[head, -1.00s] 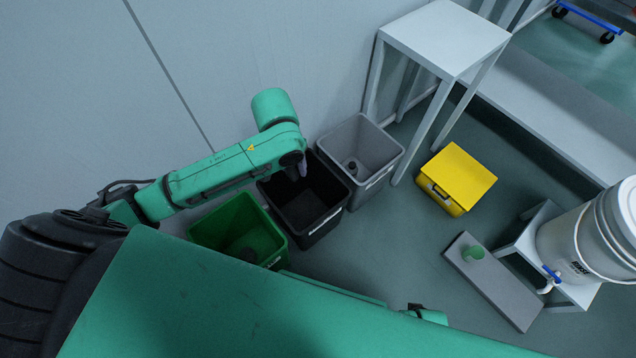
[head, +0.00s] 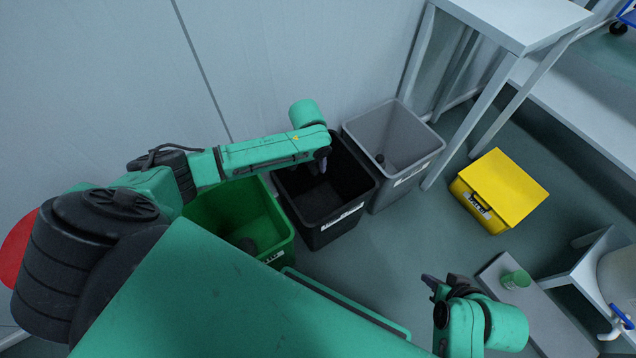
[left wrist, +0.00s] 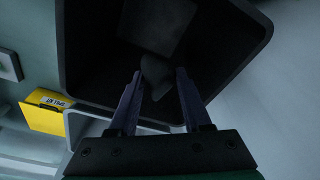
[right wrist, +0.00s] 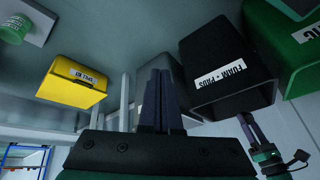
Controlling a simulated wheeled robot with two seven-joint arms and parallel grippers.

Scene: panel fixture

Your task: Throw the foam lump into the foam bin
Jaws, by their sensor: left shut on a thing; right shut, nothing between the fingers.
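The foam bin is the black bin (head: 335,228), labelled "FOAM + PADS" in the right wrist view (right wrist: 222,75). It stands between a green and a grey bin. My left gripper (head: 321,167) reaches over its opening, pointing down. In the left wrist view, the left gripper (left wrist: 156,85) is shut on a dark grey foam lump (left wrist: 155,72), with the bin's dark interior behind it. The lump is hard to make out in the head view. My right gripper (head: 430,283) is shut and empty, in front of the bins at lower right; its fingers (right wrist: 160,98) are together.
The green bin (head: 275,243) and the grey bin (head: 415,168) each hold a dark lump. A yellow box (head: 503,185) sits on the floor right of them. A white table (head: 515,20) stands behind. A green cup (head: 515,279) stands on a grey slab (head: 545,315).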

